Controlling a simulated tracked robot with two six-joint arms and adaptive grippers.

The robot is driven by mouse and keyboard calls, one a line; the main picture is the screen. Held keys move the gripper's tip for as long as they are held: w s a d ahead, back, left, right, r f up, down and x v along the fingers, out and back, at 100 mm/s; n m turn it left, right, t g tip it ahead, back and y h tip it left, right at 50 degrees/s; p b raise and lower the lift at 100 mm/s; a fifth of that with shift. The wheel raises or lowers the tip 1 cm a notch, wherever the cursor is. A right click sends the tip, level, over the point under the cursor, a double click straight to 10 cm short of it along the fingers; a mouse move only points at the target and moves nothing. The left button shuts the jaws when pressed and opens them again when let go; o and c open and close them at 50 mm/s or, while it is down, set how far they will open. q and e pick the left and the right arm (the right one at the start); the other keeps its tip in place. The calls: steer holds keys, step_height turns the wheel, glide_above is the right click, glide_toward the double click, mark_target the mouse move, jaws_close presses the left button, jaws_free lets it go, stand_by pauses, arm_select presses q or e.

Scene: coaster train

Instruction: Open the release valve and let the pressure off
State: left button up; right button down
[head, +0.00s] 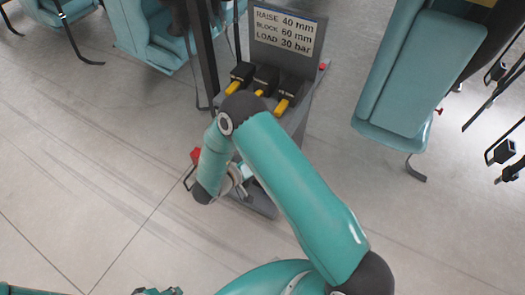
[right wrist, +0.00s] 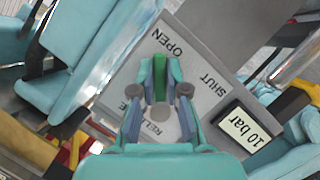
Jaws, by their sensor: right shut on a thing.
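The release valve's green handle (right wrist: 159,66) shows in the right wrist view, between my right gripper's fingers (right wrist: 160,84). The gripper is shut on it. The handle stands over a grey plate (right wrist: 205,100) lettered OPEN, SHUT and RELEASE, and its far end lies just below the word OPEN. RELEASE is partly covered by the gripper. A display (right wrist: 247,130) beside the plate reads 10 bar. In the head view my right arm hides most of the valve and its gripper. Only a teal bit of my left gripper (head: 158,291) shows at the bottom edge, its jaws unclear.
A grey cart (head: 262,205) carries a sign (head: 285,30) reading RAISE 40 mm, BLOCK 60 mm, LOAD 30 bar. Black blocks with yellow handles (head: 282,105) sit below it. Teal seats (head: 415,75) stand right and upper left. The floor at left is clear.

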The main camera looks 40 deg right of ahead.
steer(key=shift+w+r+n, duration=0.1)
steer(key=shift+n, duration=0.3)
steer(key=shift+a, duration=0.1)
steer(key=c, duration=1.3)
jaws_free()
steer(key=shift+o, duration=0.6)
steer(key=shift+h, duration=0.3)
steer(key=shift+a, duration=0.1)
steer(key=v, duration=1.1)
steer(key=shift+a+r, duration=0.2)
steer(key=shift+a, duration=0.15)
